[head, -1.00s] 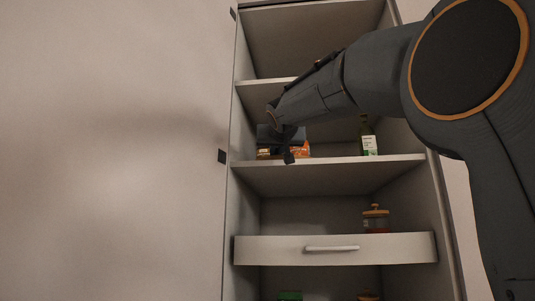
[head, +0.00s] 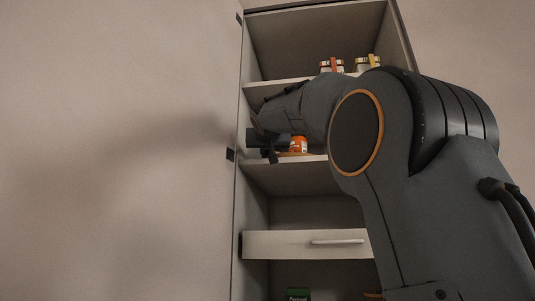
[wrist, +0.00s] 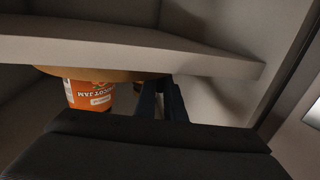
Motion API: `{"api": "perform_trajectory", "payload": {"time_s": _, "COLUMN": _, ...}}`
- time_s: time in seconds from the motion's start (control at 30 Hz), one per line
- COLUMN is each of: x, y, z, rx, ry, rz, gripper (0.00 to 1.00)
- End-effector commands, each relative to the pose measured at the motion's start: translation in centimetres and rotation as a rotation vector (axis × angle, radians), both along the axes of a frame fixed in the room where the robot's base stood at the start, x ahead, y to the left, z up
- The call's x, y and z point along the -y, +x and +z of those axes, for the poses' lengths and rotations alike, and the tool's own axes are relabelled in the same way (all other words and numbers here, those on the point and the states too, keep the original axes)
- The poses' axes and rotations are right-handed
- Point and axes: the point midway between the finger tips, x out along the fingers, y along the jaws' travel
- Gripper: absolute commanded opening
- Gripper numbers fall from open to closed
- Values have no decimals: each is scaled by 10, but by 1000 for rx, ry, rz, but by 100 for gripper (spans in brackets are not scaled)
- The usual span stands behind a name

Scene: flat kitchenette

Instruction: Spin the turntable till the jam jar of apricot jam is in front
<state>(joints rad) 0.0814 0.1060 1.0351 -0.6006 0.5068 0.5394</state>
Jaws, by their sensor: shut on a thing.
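The apricot jam jar has an orange label reading "COT JAM" in the wrist view (wrist: 92,95), against the tan wooden turntable (wrist: 88,73). The jar also shows as an orange and white shape in the head view (head: 299,145), on the cabinet's middle shelf, just right of my gripper (head: 270,155). My gripper's fingers (wrist: 162,98) are close together at the turntable's rim, right of the jar, and shut on the turntable. The contact itself is mostly hidden by my gripper. Much of the turntable is out of sight.
The open cabinet has a shelf above with two jars (head: 331,66) and a drawer (head: 300,244) below. A green item (head: 298,294) stands lower down. A large plain door or panel (head: 120,150) fills the left. My arm hides the cabinet's right side.

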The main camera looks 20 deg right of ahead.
Motion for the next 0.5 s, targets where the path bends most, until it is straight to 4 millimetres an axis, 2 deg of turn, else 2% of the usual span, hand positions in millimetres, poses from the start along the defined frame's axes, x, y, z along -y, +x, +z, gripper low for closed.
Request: {"api": "perform_trajectory", "payload": {"time_s": 0.5, "x": -7, "y": 19, "z": -1, "rx": -1, "ry": 0, "rz": 3, "gripper": 0}}
